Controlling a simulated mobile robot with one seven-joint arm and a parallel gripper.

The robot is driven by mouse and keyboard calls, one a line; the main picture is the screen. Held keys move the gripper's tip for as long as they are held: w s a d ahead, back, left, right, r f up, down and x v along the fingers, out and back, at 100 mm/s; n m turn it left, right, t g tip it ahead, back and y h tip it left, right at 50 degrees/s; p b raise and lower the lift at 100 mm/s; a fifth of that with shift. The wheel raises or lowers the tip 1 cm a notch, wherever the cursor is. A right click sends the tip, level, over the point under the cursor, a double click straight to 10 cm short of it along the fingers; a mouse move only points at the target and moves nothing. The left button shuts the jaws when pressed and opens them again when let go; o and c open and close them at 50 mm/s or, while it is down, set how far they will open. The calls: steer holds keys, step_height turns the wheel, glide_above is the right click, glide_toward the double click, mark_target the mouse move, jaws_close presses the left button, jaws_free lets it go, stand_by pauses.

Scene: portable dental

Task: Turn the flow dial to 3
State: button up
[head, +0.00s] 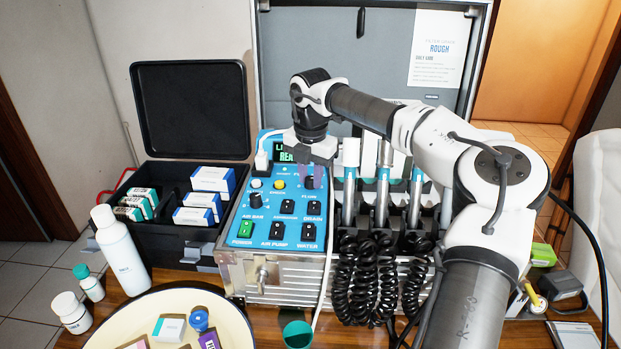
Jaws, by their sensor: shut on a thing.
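The blue control panel (243,213) faces up on the metal dental unit in the middle of the head view. The flow dial (311,183) is a dark knob at the panel's upper right, above the small "FLOW" label. My gripper (308,176) points down over it and is shut on the dial; its fingers and hand hide the dial's upper part. The number that the dial points at is too small to read. A lit green display (287,155) at the panel's top is partly covered by my gripper.
Several handpieces (350,190) with coiled black hoses stand just right of the panel. An open black case (190,110) with boxes is at left. A white bottle (122,250) and a round tray (110,335) are in front. Lower on the panel are a green power switch (246,229) and other knobs.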

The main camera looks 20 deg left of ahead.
steer(key=shift+m, duration=0.7)
steer(key=o, duration=1)
steer(key=shift+r, duration=0.1)
steer(key=r, duration=0.4)
steer(key=s+r, duration=0.1)
steer(key=r, duration=0.8)
steer(key=shift+s+d+r+b, duration=0.2)
steer(key=shift+d+r+b, duration=0.05)
steer(key=shift+r+b, duration=0.15)
steer(key=shift+f, duration=0.15)
